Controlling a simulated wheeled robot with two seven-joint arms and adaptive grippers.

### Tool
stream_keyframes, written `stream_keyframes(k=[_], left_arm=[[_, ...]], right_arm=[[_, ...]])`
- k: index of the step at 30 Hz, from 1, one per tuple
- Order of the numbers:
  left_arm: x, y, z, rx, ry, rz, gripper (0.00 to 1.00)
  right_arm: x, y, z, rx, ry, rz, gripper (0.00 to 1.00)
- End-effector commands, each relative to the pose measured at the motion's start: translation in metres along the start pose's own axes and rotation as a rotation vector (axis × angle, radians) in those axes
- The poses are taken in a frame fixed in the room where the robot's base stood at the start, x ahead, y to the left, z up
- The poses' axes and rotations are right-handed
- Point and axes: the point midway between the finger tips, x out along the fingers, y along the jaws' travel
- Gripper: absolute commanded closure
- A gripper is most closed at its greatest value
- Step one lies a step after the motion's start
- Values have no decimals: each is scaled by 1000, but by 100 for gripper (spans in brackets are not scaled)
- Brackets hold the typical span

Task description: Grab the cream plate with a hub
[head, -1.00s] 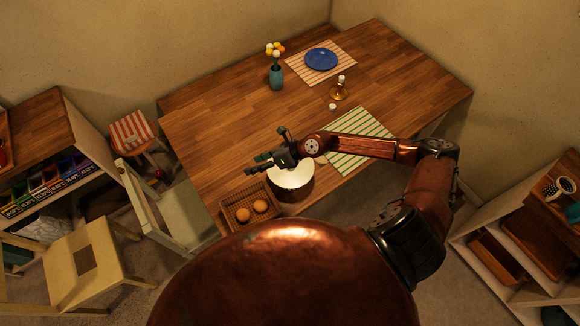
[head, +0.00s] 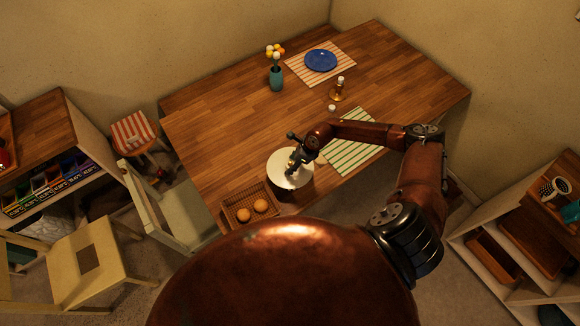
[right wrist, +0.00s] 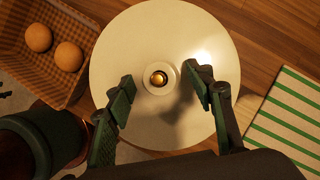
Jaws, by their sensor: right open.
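The cream plate (head: 283,176) is a round pale disc near the table's front edge, beside the wicker basket. In the right wrist view, the cream plate (right wrist: 130,45) has a raised hub (right wrist: 158,78) with a brassy knob at its middle. My right gripper (head: 293,166) is over the plate. In the right wrist view, the right gripper (right wrist: 160,80) is open, its two fingers on either side of the hub with gaps between; I cannot tell their exact height above the plate. My left gripper is not in view.
A wicker basket (head: 235,201) with eggs stands left of the plate. A green-striped mat (head: 352,150) lies to the right. A teal flower vase (head: 277,78), a small amber bottle (head: 338,90) and a blue plate (head: 321,60) stand farther back. The table's left middle is clear.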

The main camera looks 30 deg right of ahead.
Motion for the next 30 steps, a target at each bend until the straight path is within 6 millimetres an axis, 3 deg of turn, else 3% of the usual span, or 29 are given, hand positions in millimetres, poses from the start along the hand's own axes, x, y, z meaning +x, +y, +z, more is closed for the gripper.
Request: stream_keyframes(k=[8, 30], left_arm=[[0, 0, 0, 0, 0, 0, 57], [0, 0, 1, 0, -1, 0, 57]], right_arm=[[3, 0, 0, 0, 0, 0, 52], [2, 0, 0, 1, -1, 0, 100]])
